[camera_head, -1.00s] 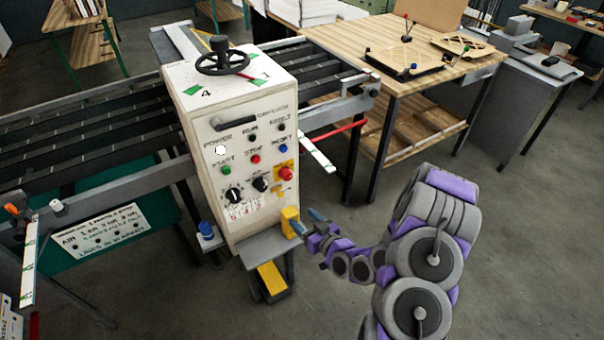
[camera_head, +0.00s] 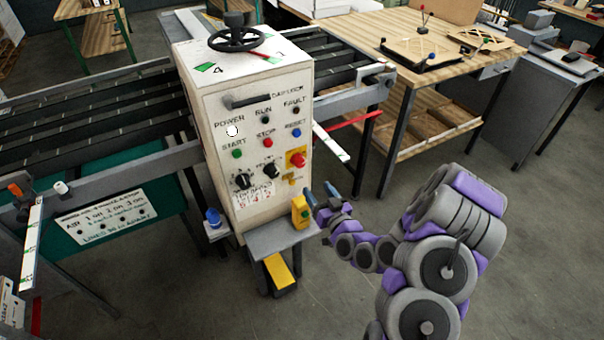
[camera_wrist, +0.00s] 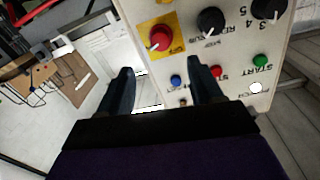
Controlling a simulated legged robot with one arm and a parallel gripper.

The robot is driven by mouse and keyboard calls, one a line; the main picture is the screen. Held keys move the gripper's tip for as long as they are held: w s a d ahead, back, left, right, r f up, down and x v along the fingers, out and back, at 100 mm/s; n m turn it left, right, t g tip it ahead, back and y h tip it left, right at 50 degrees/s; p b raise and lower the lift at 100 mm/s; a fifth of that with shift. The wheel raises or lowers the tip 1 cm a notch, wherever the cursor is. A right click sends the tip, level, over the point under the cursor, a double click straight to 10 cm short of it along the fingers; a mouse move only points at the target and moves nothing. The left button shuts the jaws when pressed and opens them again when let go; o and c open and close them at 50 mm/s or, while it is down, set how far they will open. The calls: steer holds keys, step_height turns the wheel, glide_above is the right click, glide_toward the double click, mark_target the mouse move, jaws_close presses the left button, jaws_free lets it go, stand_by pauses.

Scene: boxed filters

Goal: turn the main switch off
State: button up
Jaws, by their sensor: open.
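The main switch is a red rotary knob (camera_head: 298,159) on a yellow plate, at the right of the white control cabinet's front panel (camera_head: 219,170). In the wrist view the knob (camera_wrist: 159,37) shows upside down, its white mark pointing to the lower left of the picture. My gripper (camera_head: 320,191) is open and empty, below and to the right of the knob in the head view. In the wrist view its two dark fingers (camera_wrist: 160,68) stand apart, with the knob between their lines and beyond the tips. No contact with the knob shows.
Above the knob are a blue button (camera_head: 296,133), red button (camera_head: 268,142) and green button (camera_head: 237,153). The power lamp (camera_head: 232,131) is white. A yellow block-like item (camera_head: 300,212) stands on the small grey shelf (camera_head: 270,238) below the panel. Open floor lies right.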

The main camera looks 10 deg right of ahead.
mark_target(301, 166)
steer(key=b+x, duration=0.1)
steer(key=x, duration=1.1)
steer(key=shift+b, duration=0.4)
steer(key=c, duration=1.1)
